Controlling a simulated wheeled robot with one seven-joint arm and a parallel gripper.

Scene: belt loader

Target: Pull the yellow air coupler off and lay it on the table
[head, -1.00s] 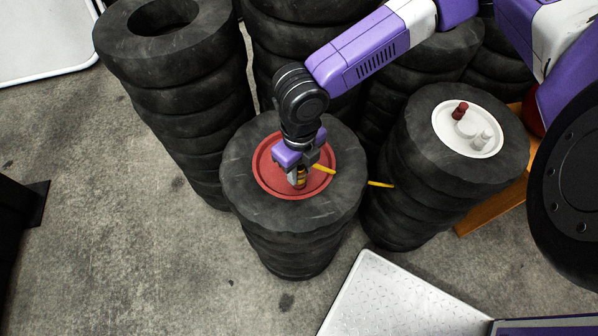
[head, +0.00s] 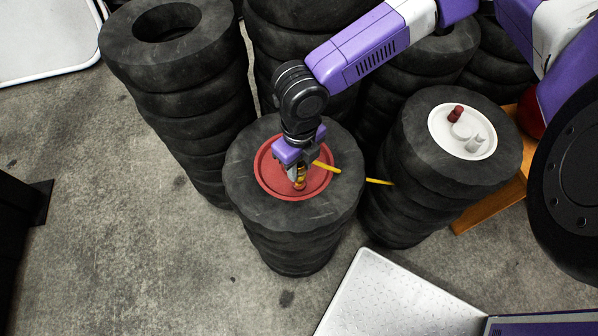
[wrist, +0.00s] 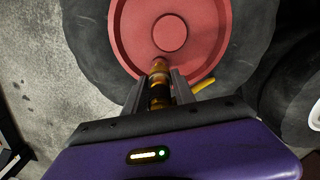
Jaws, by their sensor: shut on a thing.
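The air coupler (wrist: 159,95), with a dark band and brass-coloured parts, sits between the fingers of my gripper (wrist: 158,98) in the wrist view. My gripper is shut on it. A brass end (wrist: 160,67) points at the red round plate (wrist: 205,20). In the head view my gripper (head: 299,178) reaches down over the red plate (head: 268,178) on top of a tyre stack. A yellow hose (head: 328,167) runs right from the gripper, with another piece (head: 379,181) farther right. I cannot tell whether the coupler is still joined to its fitting.
A tyre stack (head: 415,140) on the right bears a white plate (head: 476,148) with small red and white fittings. More tyre stacks (head: 178,65) stand behind. A white-topped surface (head: 45,40) is at top left, and a pale textured panel (head: 390,300) at the bottom.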

